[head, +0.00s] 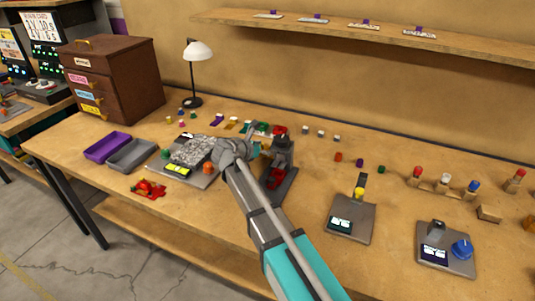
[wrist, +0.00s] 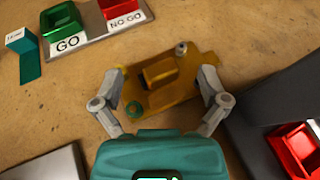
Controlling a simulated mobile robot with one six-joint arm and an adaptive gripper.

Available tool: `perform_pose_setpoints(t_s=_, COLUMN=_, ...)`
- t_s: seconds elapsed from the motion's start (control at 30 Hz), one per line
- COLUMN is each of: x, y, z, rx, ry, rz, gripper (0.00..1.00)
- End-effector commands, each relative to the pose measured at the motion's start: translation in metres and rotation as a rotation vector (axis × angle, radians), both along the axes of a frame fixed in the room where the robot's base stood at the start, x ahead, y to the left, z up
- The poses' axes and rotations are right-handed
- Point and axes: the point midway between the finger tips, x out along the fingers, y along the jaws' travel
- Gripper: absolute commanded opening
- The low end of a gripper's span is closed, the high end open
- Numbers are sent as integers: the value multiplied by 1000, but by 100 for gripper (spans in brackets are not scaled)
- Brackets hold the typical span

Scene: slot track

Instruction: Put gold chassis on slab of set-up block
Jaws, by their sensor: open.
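The gold chassis (wrist: 180,98) lies flat on the wooden table in the wrist view, with a raised block in its middle and a green ring near one corner. My gripper (wrist: 162,80) is open, with one finger on each side of the chassis; whether they touch it I cannot tell. In the head view my gripper (head: 248,134) and arm hide the chassis. The set-up block appears to be the grey base with a speckled slab (head: 193,150) and yellow display, left of my gripper.
The GO / NO GO tray (wrist: 90,32) lies just beyond the chassis. A dark stand with a red tray (head: 277,177) is close on the right. Purple (head: 107,147) and grey bins (head: 131,155) and a red car (head: 149,189) are at left.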

Motion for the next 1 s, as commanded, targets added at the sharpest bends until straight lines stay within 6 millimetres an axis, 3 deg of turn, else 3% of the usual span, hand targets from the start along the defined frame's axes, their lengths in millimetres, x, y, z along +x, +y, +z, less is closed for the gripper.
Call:
perform_pose_setpoints(t_s=0.57, x=1, y=0, z=0, rx=0, ry=0, rz=1, gripper=94)
perform_pose_setpoints(t_s=0.67, x=1, y=0, z=-1, rx=0, ry=0, rz=1, gripper=79)
perform_pose_setpoints(t_s=1.0, x=1, y=0, z=-1, rx=0, ry=0, rz=2, gripper=16)
